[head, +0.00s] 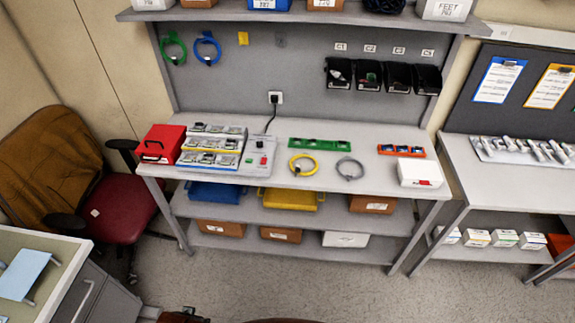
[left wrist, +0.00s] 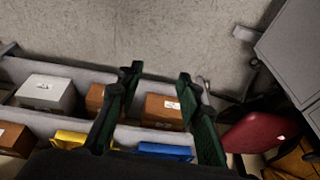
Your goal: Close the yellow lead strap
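The yellow lead (head: 303,165) lies coiled on the front middle of the workbench in the head view. A small dark piece, perhaps its strap, shows at the coil's left side; whether it is open or closed is too small to tell. A grey coiled lead (head: 349,168) lies to its right. My left gripper (left wrist: 158,76) shows in the left wrist view with its two dark green fingers wide apart and nothing between them. It is above the bench's lower shelves and floor, away from the yellow lead, which is not in that view. My right gripper is in neither view.
The workbench (head: 265,188) also holds a red case (head: 161,144), a tray of small parts (head: 211,148), a green rack (head: 319,144), an orange rack (head: 401,150) and a white box (head: 419,173). Green (head: 173,48) and blue (head: 208,48) leads hang behind. A chair (head: 118,212) stands left.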

